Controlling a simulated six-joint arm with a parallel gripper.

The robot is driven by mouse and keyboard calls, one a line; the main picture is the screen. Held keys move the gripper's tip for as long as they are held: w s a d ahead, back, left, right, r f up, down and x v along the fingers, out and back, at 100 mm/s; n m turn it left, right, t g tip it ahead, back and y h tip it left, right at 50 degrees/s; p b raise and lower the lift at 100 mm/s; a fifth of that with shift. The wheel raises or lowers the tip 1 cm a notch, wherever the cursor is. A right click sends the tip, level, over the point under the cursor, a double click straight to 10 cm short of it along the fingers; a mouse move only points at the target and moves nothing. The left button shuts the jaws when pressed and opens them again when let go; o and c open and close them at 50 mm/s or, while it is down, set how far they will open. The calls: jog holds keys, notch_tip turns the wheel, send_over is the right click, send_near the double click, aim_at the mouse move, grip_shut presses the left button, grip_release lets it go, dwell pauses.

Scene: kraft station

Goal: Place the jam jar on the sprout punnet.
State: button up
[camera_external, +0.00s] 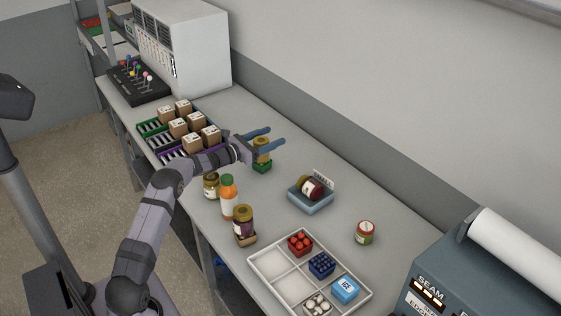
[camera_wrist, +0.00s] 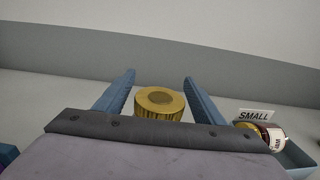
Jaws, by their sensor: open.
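A gold-lidded jar (camera_external: 262,146) stands upright on a small green punnet (camera_external: 262,167), which looks like the sprout punnet. My gripper (camera_external: 275,138) is open, with its blue fingers on either side of the jar near its top. In the wrist view the gold lid (camera_wrist: 160,101) shows between the fingers (camera_wrist: 160,80), with gaps on both sides. The jar's label and contents are too small or hidden to read. The punnet is hidden in the wrist view.
A dark red jar (camera_external: 311,188) lies tilted in a blue tray (camera_external: 306,206) with a SMALL sign. A purple jar (camera_external: 243,219), an orange bottle (camera_external: 228,200) and another jar (camera_external: 211,186) stand nearby. A divided white tray (camera_external: 277,283) holds punnets. A red-topped jar (camera_external: 366,231) stands right.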

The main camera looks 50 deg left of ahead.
aim_at(255, 143)
jog(key=shift+r+p, duration=0.25)
jog(key=shift+p, duration=0.1)
jog(key=shift+s+f+b, duration=0.2)
jog(key=shift+s+b, duration=0.15)
jog(key=shift+s+r+b, duration=0.1)
jog(key=shift+s+b, duration=1.1)
jog(key=shift+s, duration=2.2)
